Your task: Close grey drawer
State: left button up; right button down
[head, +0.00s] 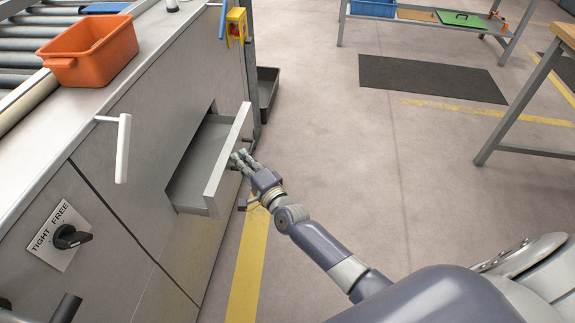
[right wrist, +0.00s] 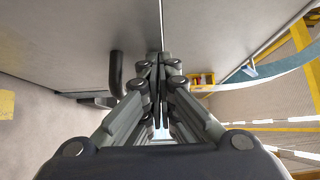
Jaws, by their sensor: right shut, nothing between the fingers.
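The grey drawer (head: 228,165) stands pulled out from the side of the grey machine, and its shallow inside looks empty. My right gripper (head: 238,160) is shut with nothing in it. Its fingertips are at the outer face of the drawer front, near the middle of its length; I cannot tell whether they touch. In the right wrist view the shut fingers (right wrist: 158,65) point at a grey panel, with a dark bar (right wrist: 117,75) beside them. My left gripper is not in view.
An orange bin (head: 92,55) sits on top of the machine by the rollers. A white lever (head: 123,148) and a black knob (head: 70,237) stick out from its side. A dark tray (head: 267,90) is beyond the drawer. Floor to the right is open up to a table (head: 530,100).

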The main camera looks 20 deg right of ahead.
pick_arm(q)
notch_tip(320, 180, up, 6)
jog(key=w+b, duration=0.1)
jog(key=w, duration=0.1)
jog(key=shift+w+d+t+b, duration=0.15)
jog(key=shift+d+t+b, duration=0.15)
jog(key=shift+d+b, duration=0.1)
pick_arm(e)
jog(key=w+a, duration=0.5)
jog(key=a, duration=0.2)
jog(key=shift+a, duration=0.2)
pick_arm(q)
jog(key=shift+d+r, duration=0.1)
pick_arm(e)
jog(key=shift+d, duration=0.1)
